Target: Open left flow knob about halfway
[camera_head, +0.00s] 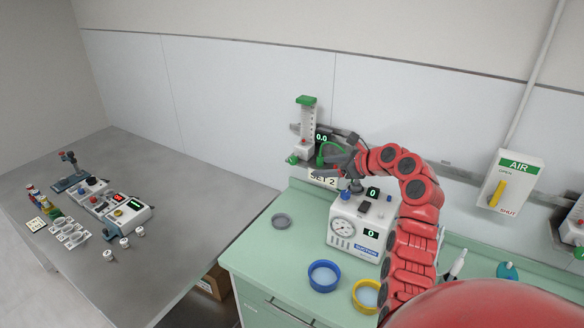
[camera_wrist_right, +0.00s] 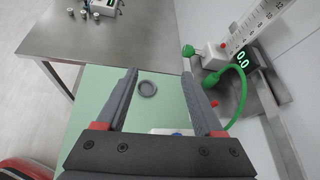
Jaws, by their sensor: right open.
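The left flow meter (camera_head: 307,122) is a clear scaled tube with a green top on the back wall. Its green flow knob (camera_head: 292,159) sticks out at the lower left. In the right wrist view the knob (camera_wrist_right: 188,50) shows just beyond the tip of the right-hand finger. I cannot tell whether they touch. Its display (camera_wrist_right: 242,58) reads 0.0. My right gripper (camera_head: 328,159) is open, with nothing between its fingers (camera_wrist_right: 158,68), close to the right of the knob. The head view partly hides the meter's lower fittings behind the gripper. My left gripper is out of view.
A suction unit (camera_head: 345,228) stands on the green counter below my right arm. A green hose (camera_wrist_right: 236,108) curves beside the right finger. An AIR valve (camera_head: 499,191) is at right.

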